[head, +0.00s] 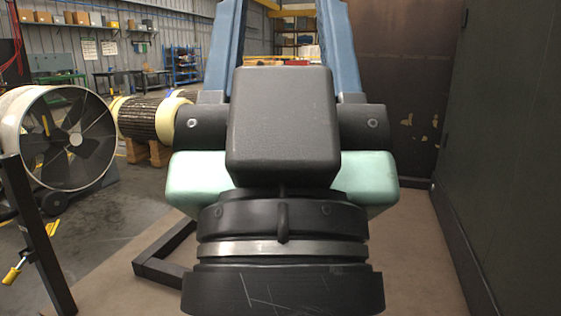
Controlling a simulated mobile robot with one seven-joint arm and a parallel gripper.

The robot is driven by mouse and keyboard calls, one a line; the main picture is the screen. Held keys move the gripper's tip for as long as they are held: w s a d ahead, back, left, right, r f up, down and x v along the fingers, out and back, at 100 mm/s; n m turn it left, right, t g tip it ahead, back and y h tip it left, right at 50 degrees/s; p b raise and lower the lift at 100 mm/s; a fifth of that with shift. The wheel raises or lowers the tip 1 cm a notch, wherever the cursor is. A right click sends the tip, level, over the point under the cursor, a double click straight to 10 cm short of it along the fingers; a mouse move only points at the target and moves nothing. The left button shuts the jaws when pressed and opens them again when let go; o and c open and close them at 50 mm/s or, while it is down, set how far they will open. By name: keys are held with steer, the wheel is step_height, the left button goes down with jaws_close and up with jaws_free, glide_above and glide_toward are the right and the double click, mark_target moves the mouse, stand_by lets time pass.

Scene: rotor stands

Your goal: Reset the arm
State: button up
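My arm (281,128) fills the middle of the head view. It shows a dark grey block in front, mint-green sides, two blue links rising out of the top edge, and a black ringed joint at the bottom. My gripper is not in view, so its opening and anything in it cannot be seen. The arm hides the centre of the scene.
A large drum fan (75,140) stands at left, near a wound rotor (143,118) on wooden blocks. A black post (37,235) and floor frame (165,258) are at lower left. A dark wall (515,130) closes the right. Brown floor (415,255) shows between.

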step_height(320, 180, up, 35)
steer(key=p, duration=3.2)
steer(key=shift+w+p, duration=0.15)
steer(key=shift+p, duration=0.25)
